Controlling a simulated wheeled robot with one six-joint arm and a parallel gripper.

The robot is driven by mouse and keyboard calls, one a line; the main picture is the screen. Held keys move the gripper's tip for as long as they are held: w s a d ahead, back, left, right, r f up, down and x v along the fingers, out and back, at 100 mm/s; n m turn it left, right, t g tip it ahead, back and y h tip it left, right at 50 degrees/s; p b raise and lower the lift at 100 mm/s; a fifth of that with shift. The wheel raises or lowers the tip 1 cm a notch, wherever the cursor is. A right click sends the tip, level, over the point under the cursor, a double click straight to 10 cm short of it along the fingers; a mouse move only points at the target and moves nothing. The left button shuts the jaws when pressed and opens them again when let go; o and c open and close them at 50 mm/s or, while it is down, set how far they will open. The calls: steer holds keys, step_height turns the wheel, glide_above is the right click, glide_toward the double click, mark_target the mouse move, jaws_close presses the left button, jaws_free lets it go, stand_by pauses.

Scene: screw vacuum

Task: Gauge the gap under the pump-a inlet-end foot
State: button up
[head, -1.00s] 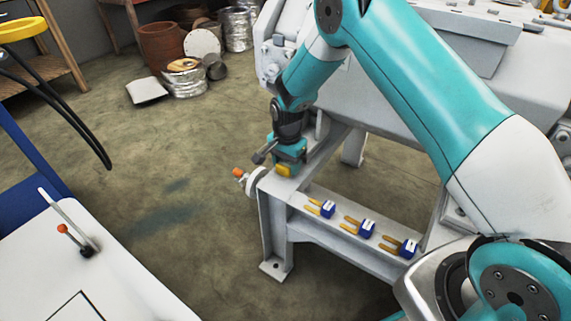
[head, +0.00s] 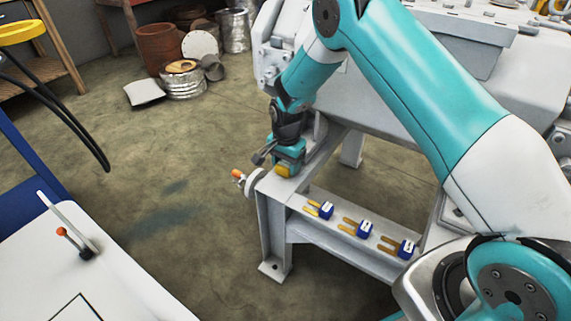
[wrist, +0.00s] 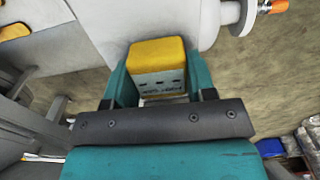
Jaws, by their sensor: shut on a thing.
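My gripper (head: 286,163) is shut on a yellow block-shaped tool (head: 283,171), which I take for the gauge. In the wrist view the yellow block (wrist: 157,56) sits between my two teal fingers (wrist: 158,88), with small dark marks on its near face. In the head view my gripper points down at the near left corner of the white pump frame (head: 272,188), close to its top. The pump's inlet-end foot and any gap under it are hidden or cannot be picked out. I cannot tell whether the block touches the frame.
Three blue-tabbed pieces with brass prongs (head: 326,210) lie on the frame's lower rail. A fitting with an orange tip (head: 238,175) sticks out left of the frame corner. A white-topped surface (head: 110,285) stands at lower left. Open floor (head: 170,185) lies between.

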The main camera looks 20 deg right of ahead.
steer(key=shift+w+d+p, duration=0.3)
steer(key=shift+w+d, duration=0.4)
steer(key=shift+d, duration=0.25)
stand_by(0.9)
steer(key=o, duration=1)
steer(key=shift+r, duration=0.1)
